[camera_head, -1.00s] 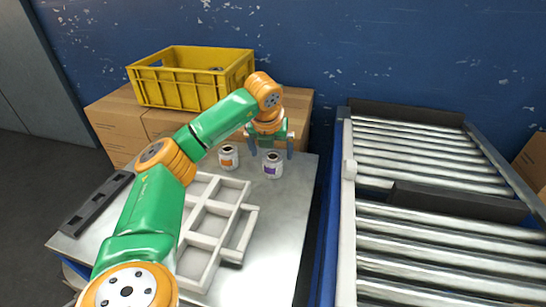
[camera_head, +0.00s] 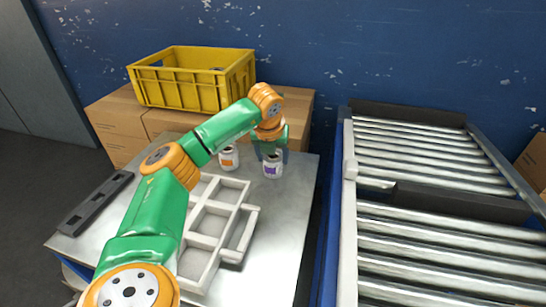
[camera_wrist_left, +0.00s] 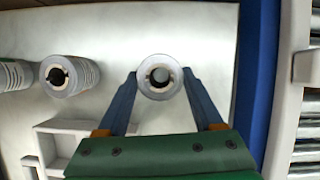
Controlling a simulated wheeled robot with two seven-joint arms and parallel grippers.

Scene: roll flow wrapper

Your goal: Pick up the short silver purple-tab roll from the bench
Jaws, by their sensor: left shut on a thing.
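The short silver roll with a purple tab (camera_head: 273,168) stands upright on the metal bench (camera_head: 285,215), near its back right. It also shows end-on in the left wrist view (camera_wrist_left: 160,77), with a pale core ring. My left gripper (camera_wrist_left: 161,85) has come down over this roll, one blue finger on each side, and is shut on it. In the head view my left gripper (camera_head: 271,155) partly covers the roll's top. The roll appears to rest on the bench still. My right gripper is not in view.
An orange-tab roll (camera_head: 229,158) stands close to the left. A pale compartment tray (camera_head: 233,190) lies in front. A black rack (camera_head: 95,203) lies at the bench's left. A yellow crate (camera_head: 190,90) sits on cardboard boxes (camera_head: 120,130) behind. A roller conveyor (camera_head: 440,250) is at the right.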

